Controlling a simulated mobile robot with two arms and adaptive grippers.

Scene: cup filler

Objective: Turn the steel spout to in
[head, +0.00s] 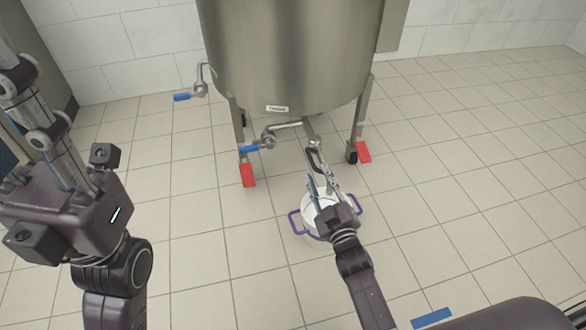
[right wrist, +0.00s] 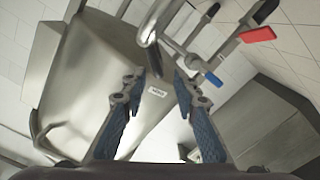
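The steel spout (head: 290,126) is a bent pipe low on the front of the large steel tank (head: 290,50). It leaves a valve with a blue handle (head: 250,148) and reaches right, toward my right gripper (head: 316,165). In the right wrist view the spout's curved end (right wrist: 150,50) lies between the two fingertips of that gripper (right wrist: 160,82). The fingers stand apart; I cannot tell whether either touches the pipe. My left gripper (head: 35,110) is raised at the left, away from the tank, and its tips are unclear.
A pot with purple handles (head: 295,222) stands on the floor below my right gripper, which partly hides it. Another blue-handled tap (head: 182,97) is at the tank's left. Red caster brakes (head: 247,175) are at the tank's legs. Tiled floor at the right is clear.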

